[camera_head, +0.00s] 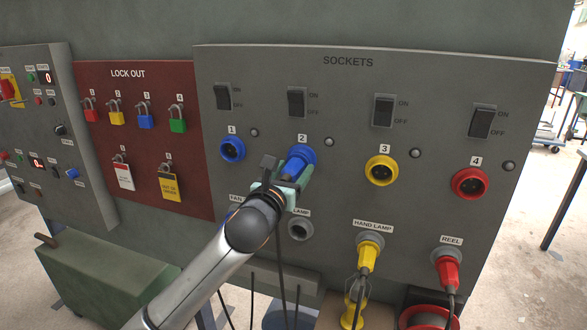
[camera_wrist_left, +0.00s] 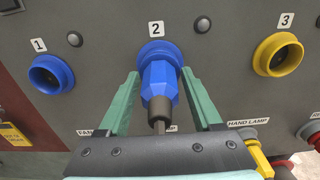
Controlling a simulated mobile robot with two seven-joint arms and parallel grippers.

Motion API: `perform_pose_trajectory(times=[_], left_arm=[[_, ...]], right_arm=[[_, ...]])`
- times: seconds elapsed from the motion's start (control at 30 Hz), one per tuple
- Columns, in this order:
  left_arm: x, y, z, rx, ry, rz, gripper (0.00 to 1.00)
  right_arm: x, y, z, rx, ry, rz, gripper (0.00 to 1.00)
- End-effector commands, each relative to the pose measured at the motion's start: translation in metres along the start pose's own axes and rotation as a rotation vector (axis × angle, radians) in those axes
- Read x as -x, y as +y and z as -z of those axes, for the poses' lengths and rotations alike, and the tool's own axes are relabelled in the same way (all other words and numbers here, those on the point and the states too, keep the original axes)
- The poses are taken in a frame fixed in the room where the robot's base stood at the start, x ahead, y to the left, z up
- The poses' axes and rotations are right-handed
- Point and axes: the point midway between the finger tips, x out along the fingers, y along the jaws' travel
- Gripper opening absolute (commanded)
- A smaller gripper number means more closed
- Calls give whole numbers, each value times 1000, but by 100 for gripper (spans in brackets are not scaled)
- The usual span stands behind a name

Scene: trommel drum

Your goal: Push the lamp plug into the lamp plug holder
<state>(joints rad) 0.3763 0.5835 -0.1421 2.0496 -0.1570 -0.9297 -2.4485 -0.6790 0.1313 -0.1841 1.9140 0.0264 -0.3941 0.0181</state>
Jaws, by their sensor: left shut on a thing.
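The lamp plug is blue with a dark cable end, and its nose sits at blue socket 2 (camera_head: 301,155). It shows clearly in the left wrist view (camera_wrist_left: 158,80), lined up with the socket's ring; how deep it sits I cannot tell. My left gripper (camera_head: 284,184) is shut on the plug, with one green finger on each side of it in the wrist view (camera_wrist_left: 158,102). The lamp plug holder (camera_head: 300,229) is a grey ring under the LAMP label, empty, below and slightly right of my gripper. In the wrist view my gripper hides it.
Blue socket 1 (camera_head: 232,149), yellow socket 3 (camera_head: 381,170) and red socket 4 (camera_head: 470,184) are empty. The yellow hand lamp plug (camera_head: 368,256) and red reel plug (camera_head: 447,270) sit in their holders. Switches line the panel above. Cables hang below my wrist.

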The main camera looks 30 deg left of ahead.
Motion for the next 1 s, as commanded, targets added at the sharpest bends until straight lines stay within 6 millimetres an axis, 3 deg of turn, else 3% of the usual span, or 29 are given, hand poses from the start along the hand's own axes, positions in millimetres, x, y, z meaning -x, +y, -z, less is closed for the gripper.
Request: perform_pose_trajectory(times=[0.37, 1.0], left_arm=[[1, 0, -2, 0, -3, 0, 0], [26, 0, -1, -1, -3, 0, 0]], right_arm=[[0, 0, 0, 0, 0, 0, 50], [5, 0, 5, 0, 0, 0, 50]])
